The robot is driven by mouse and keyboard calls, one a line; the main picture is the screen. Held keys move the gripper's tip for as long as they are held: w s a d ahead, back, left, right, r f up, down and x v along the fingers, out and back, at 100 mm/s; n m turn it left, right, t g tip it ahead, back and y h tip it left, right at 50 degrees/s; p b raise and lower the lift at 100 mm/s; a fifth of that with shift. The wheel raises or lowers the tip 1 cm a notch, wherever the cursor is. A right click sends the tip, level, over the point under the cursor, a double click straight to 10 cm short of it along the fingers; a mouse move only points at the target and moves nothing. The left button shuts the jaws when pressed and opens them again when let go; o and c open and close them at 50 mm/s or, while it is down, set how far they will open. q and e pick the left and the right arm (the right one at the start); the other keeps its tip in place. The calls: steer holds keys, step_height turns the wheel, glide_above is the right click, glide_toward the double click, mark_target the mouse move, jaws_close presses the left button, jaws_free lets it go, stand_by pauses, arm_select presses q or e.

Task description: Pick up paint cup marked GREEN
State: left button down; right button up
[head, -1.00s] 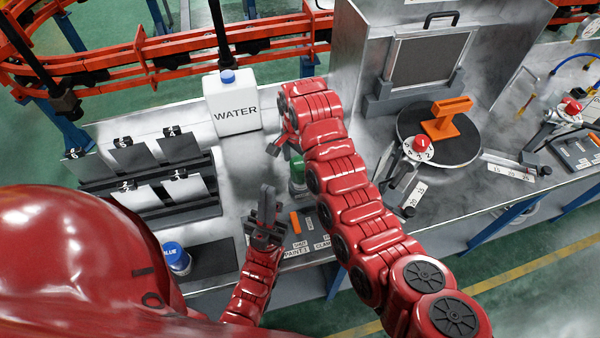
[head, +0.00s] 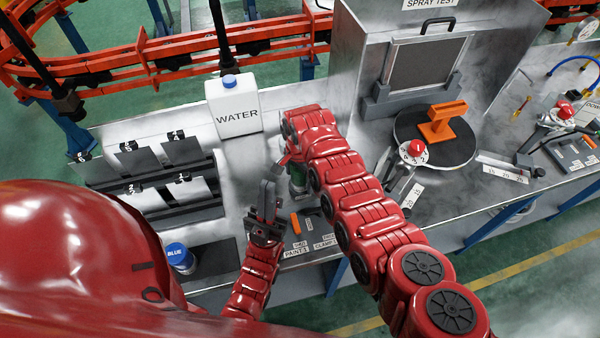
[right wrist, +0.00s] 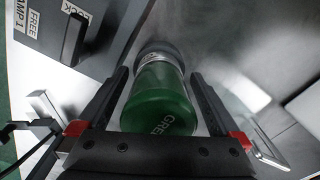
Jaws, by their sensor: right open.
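The green paint cup (right wrist: 160,100) lies between the two fingers of my right gripper (right wrist: 159,78) in the right wrist view. It has a grey end and part of the word GREEN shows on its green face. The gripper is open, with a gap beside the cup on each side. In the head view the cup (head: 298,182) stands on the bench, partly hidden by my right arm. My left gripper (head: 264,198) is just left of the cup, pointing up the picture; its fingers look close together, but their gap is unclear.
A blue paint cup (head: 180,257) stands at the lower left. A white WATER jug (head: 235,108) is behind my right gripper. A clamp panel (head: 310,228) lies just in front of the green cup. A turntable (head: 456,150) with an orange part is at right.

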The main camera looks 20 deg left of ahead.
steer(key=shift+c, duration=0.3)
steer(key=c, duration=1.4)
jaws_close()
steer(key=shift+r, duration=0.1)
